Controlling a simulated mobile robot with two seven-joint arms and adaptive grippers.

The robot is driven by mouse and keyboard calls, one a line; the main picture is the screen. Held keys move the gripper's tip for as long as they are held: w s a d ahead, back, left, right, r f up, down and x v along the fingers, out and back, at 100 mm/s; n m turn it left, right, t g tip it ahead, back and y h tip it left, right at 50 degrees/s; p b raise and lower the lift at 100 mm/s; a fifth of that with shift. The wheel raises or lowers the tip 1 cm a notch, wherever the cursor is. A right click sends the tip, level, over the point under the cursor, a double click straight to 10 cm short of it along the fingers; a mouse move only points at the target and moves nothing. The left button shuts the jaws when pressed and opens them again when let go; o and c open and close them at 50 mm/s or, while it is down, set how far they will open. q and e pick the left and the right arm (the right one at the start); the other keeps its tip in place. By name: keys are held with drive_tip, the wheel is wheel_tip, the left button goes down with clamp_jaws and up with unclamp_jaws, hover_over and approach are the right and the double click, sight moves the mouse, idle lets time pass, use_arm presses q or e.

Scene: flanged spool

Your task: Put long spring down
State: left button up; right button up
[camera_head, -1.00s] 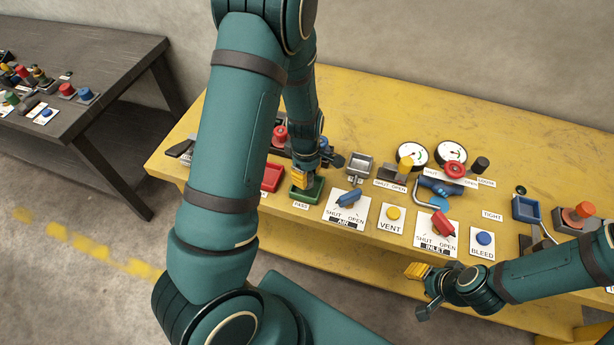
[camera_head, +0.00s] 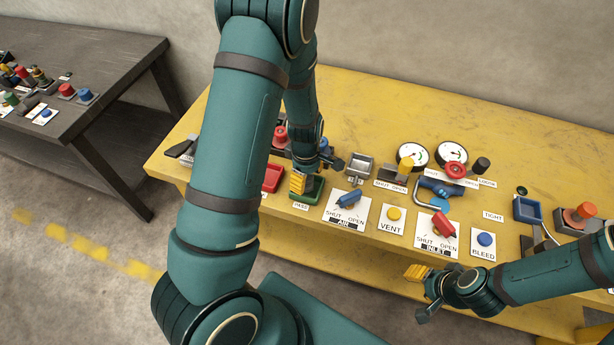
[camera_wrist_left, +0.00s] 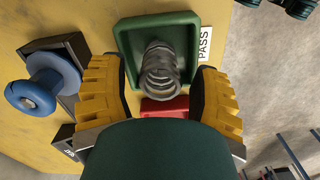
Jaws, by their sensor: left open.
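The long spring (camera_wrist_left: 160,72) is a grey metal coil in the green tray (camera_wrist_left: 124,44), seen nearly end-on in the left wrist view. The tray carries the PASS label (camera_wrist_left: 204,43). My left gripper (camera_wrist_left: 161,84) is open, with one yellow finger on each side of the spring and visible gaps between. In the head view the left gripper (camera_head: 306,184) is over the green tray (camera_head: 308,199), and the spring cannot be made out there. My right gripper (camera_head: 423,291) is in front of the bench's front edge; its jaw opening is unclear.
A red tray (camera_head: 272,178) stands left of the green one. A grey tray (camera_head: 359,166) and the AIR switch (camera_head: 348,199) are to the right. A blue flanged part (camera_wrist_left: 42,87) is beside the left finger. The back of the yellow bench (camera_head: 520,148) is clear.

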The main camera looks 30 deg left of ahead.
use_arm(q)
drive_tip(key=shift+r, duration=0.5)
wheel_tip(320, 180, up, 11)
drive_tip(key=p, duration=0.3)
drive_tip(key=s+d+f+m, duration=0.1)
drive_tip(key=d+f+m, duration=0.1)
drive_tip(key=f, duration=0.1)
drive_tip(key=s+d+f+m, duration=0.1)
drive_tip(key=d+f+m, duration=0.1)
drive_tip(key=f+m, duration=0.1)
drive_tip(key=s+d+f+m+h, duration=0.1)
drive_tip(key=d+f+m, duration=0.1)
drive_tip(key=d+f, duration=0.1)
drive_tip(key=shift+s+f+m+t, duration=0.2)
drive_tip(key=shift+s+m+t, duration=0.1)
drive_tip(key=shift+s+m, duration=0.1)
drive_tip(key=s+d+f+m+h, duration=0.1)
drive_tip(key=s+d+f+m, duration=0.1)
drive_tip(key=d+m, duration=0.2)
drive_tip(key=s+d+f+m+t+h, duration=0.1)
drive_tip(key=s+d+m, duration=0.1)
drive_tip(key=d, duration=0.4)
drive_tip(key=shift+s+f+m+t+h, duration=0.3)
drive_tip(key=shift+f+m, duration=0.1)
drive_tip(key=shift+m, duration=0.5)
drive_tip(key=shift+f, duration=0.1)
